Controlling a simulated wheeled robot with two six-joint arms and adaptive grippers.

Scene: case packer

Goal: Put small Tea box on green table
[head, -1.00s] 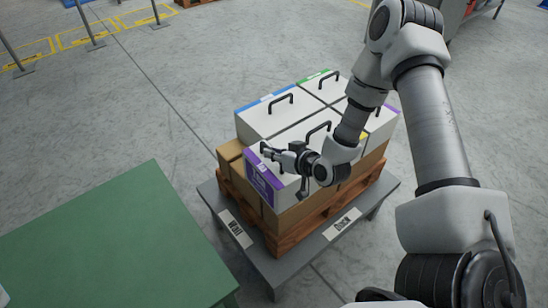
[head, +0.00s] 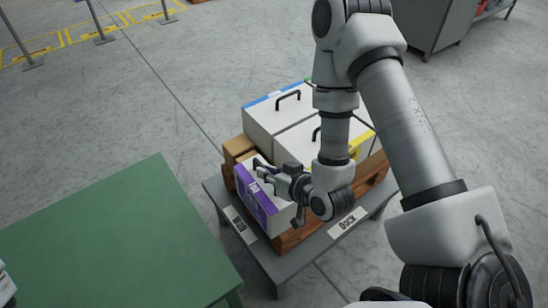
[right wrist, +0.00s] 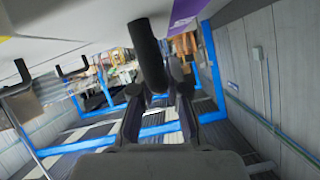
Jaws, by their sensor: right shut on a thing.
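A small white box with a purple front (head: 250,194) is near the front left of the loaded stand in the head view; its lettering is too small to read surely. My right gripper (head: 266,172) is shut on the box's dark top handle, which also shows between the fingers in the right wrist view (right wrist: 148,55). The box hides what is under it, so I cannot tell if it is clear of the stack. The green table (head: 120,240) is at the lower left, with a bare top. My left gripper is not in view.
White boxes with blue (head: 268,118) and yellow (head: 350,148) edges and dark handles stand behind the held box. Brown cartons (head: 236,148) and a wooden pallet (head: 296,236) are on a grey stand (head: 268,262) labelled DOCK. A narrow gap separates stand and table.

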